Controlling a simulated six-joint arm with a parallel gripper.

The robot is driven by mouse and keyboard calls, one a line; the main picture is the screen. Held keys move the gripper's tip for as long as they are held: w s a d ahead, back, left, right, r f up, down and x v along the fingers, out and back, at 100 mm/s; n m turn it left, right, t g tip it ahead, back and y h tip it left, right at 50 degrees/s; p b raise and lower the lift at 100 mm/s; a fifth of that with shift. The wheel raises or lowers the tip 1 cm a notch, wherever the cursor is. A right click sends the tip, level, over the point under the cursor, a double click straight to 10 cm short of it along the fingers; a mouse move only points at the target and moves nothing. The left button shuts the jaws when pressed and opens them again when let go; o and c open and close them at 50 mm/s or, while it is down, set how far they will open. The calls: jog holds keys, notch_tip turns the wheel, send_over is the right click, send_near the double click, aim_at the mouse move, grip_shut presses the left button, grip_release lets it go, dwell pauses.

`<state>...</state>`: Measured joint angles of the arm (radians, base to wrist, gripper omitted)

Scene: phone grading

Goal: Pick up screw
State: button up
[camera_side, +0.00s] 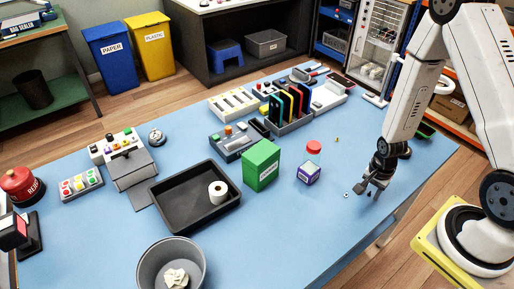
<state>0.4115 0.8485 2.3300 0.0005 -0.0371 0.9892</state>
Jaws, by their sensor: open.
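My gripper (370,190) is open, low over the blue table near its front right edge, with its fingers pointing down. I see nothing between the fingers. A tiny grey piece (346,195) lies on the table just left of the fingertips, apart from them. It may be the screw, but it is too small to tell. A tiny brass-coloured piece (337,140) sits farther back on the table, behind the gripper, and its kind is also unclear.
A red-lidded jar (314,148) and a purple box (308,174) stand left of the gripper. Farther left are a green box (262,163) and a black tray (165,212) holding a white roll (218,190). A rack of phones (289,124) stands behind. The table around the grey piece is clear.

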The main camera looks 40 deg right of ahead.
aim_at(370, 192)
grip_shut()
jog(key=shift+r, duration=0.2)
notch_tip(370, 192, up, 10)
jog(key=shift+f, duration=0.2)
dwell(0.9)
dwell(0.5)
